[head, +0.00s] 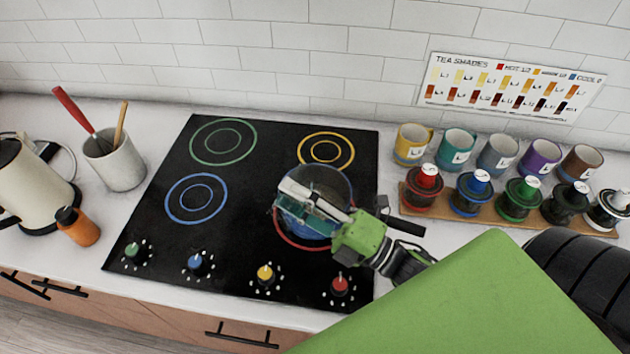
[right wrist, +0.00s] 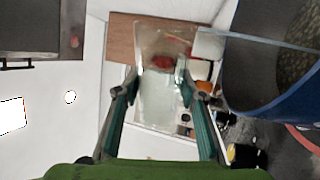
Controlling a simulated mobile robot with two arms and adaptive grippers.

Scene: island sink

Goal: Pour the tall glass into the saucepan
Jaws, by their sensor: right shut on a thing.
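The saucepan (head: 335,182) stands on the red-ringed burner at the front right of the black hob, its dark handle pointing right. Its blue rim (right wrist: 275,108) and dark inside show at the right of the right wrist view. My right gripper (head: 300,208) is over the saucepan and partly hides it. In the right wrist view it is shut on the clear tall glass (right wrist: 160,90), which sits between its two fingers beside the pan. The glass's exact tilt and any liquid in it are hard to tell. My left gripper is not in view.
Several coloured mugs (head: 456,150) and a wooden rack of lidded jars (head: 470,194) stand right of the hob. A utensil crock (head: 117,162), an orange bottle (head: 78,227) and a kettle (head: 30,185) stand at the left. The other burners are empty.

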